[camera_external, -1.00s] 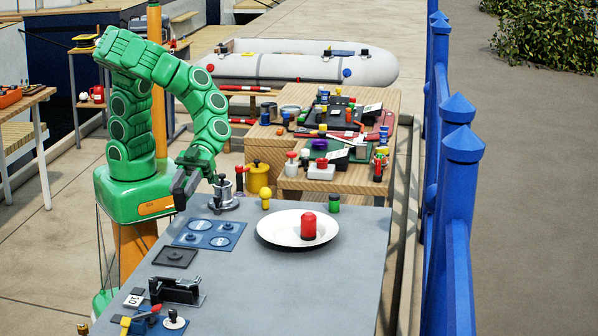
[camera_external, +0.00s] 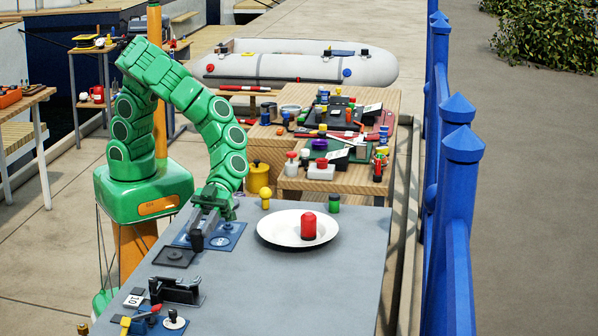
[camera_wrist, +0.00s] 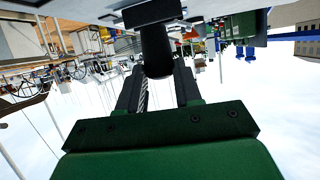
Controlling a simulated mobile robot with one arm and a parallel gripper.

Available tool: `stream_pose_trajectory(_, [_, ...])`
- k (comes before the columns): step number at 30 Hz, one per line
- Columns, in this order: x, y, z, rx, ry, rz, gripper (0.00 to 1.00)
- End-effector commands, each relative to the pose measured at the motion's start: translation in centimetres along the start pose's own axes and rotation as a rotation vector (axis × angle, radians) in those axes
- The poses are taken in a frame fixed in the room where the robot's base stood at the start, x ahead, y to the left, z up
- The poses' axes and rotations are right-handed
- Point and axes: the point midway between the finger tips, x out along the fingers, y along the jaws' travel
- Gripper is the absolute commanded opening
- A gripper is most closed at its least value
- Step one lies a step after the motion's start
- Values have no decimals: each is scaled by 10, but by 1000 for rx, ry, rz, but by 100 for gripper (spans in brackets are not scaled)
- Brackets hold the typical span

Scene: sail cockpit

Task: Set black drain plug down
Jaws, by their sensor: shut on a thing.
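In the wrist view, the black drain plug (camera_wrist: 155,48) is a dark cylinder with a wider dark end, held between the fingers. My gripper (camera_wrist: 158,75) is shut on it. In the external view, my gripper (camera_external: 205,226) points down low over the blue panel (camera_external: 233,228) with round discs, at the left part of the grey table. The plug is hard to tell from the dark fingers there, and I cannot tell whether it touches the panel.
A dark square plate (camera_external: 173,257) and a black stand (camera_external: 178,290) lie nearer the front. A white dish (camera_external: 272,231) with a red cylinder (camera_external: 308,226) stands right of my gripper. Yellow (camera_external: 265,198) and green (camera_external: 334,204) pieces stand behind. The right front of the table is clear.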

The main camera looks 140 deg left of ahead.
Motion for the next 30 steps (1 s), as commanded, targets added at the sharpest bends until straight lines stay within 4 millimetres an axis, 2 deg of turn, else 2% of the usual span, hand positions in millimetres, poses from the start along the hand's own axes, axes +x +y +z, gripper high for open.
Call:
stream_pose_trajectory(6, [17, -10, 14, -2, 2, 3, 5])
stream_pose_trajectory(19, [30, -19, 24, -1, 1, 1, 5])
stream_pose_trajectory(25, [39, -18, 47, -4, 0, 2, 5])
stream_pose_trajectory(30, [41, -19, 52, -1, 2, 0, 5])
